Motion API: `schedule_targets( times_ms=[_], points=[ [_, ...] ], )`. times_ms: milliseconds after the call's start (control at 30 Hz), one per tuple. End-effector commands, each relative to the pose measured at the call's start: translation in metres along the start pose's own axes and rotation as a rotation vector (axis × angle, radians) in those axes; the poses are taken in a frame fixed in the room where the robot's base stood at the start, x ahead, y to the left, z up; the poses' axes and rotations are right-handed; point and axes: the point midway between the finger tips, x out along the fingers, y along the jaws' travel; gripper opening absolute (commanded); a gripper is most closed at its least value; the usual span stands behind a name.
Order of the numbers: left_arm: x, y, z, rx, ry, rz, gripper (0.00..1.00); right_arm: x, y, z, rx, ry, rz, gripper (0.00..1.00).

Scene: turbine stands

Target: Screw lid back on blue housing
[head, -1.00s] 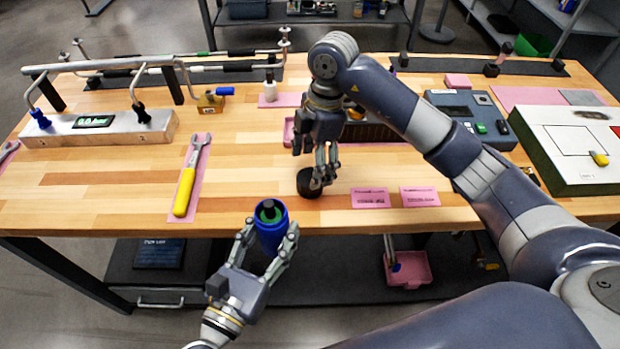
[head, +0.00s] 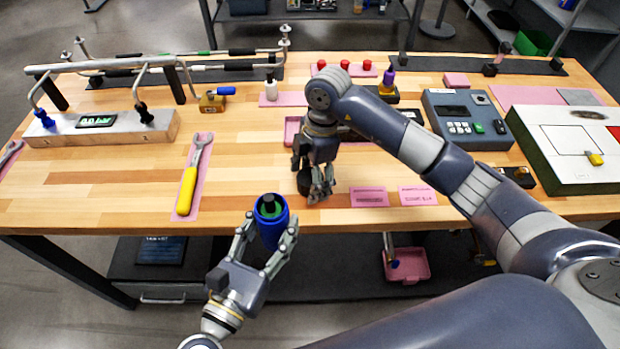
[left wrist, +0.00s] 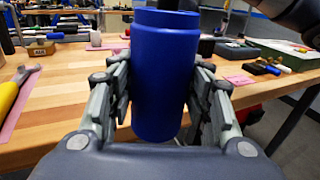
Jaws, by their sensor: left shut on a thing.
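The blue housing (head: 272,234) is upright in my left gripper (head: 266,245), in front of the table's near edge. Its open top shows green and a black core. In the left wrist view the fingers clasp both sides of the housing (left wrist: 160,80). The black round lid (head: 304,183) is near the table's front edge, partly hidden by the fingers of my right gripper (head: 320,190). That gripper points down at the lid. I cannot tell whether its fingers grip the lid or are only beside it.
A yellow-handled wrench (head: 188,180) lies on a pink mat at left. Two pink labels (head: 369,196) lie right of the lid. A metal gauge block (head: 95,128), a grey keypad device (head: 465,118) and a white-topped box (head: 565,145) stand farther off. A pink bin (head: 408,265) is below.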

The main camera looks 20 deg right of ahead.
Motion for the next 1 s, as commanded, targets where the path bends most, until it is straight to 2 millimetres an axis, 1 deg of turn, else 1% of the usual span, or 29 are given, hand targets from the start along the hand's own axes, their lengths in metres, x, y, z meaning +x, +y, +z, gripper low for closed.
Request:
schedule_targets(
  times_ms=[33,67,100,167,200,500,667,767,867,967,1000],
  points=[
    [0.000,0.000,0.002,0.000,-0.004,0.001,0.01,0.000,0.000,0.000,0.000,0.000,0.000,0.61],
    [0.000,0.000,0.002,0.000,-0.004,0.001,0.01,0.000,0.000,0.000,0.000,0.000,0.000,0.54],
    [0.000,0.000,0.002,0.000,-0.004,0.001,0.01,0.000,0.000,0.000,0.000,0.000,0.000,0.45],
    [0.000,0.000,0.002,0.000,-0.004,0.001,0.01,0.000,0.000,0.000,0.000,0.000,0.000,0.32],
    [0.000,0.000,0.002,0.000,-0.004,0.001,0.01,0.000,0.000,0.000,0.000,0.000,0.000,0.28],
    [0.000,0.000,0.002,0.000,-0.004,0.001,0.01,-0.001,0.000,0.000,0.000,0.000,0.000,0.28],
    [0.000,0.000,0.001,0.000,-0.004,0.001,0.01,-0.006,0.001,-0.001,0.001,0.000,0.002,0.28],
    [0.000,0.000,-0.001,0.000,-0.004,0.001,0.01,-0.015,0.001,-0.002,0.000,0.000,0.003,0.28],
    [0.000,0.000,-0.004,0.000,-0.004,0.001,0.01,-0.030,0.001,-0.004,-0.002,0.000,0.005,0.28],
    [0.000,0.000,-0.008,0.000,-0.004,0.001,0.01,-0.051,0.002,-0.008,-0.002,0.001,0.007,0.28],
    [0.000,0.001,-0.010,0.000,-0.004,0.001,0.01,-0.061,0.002,-0.009,-0.002,0.000,0.007,0.28]
  ],
)
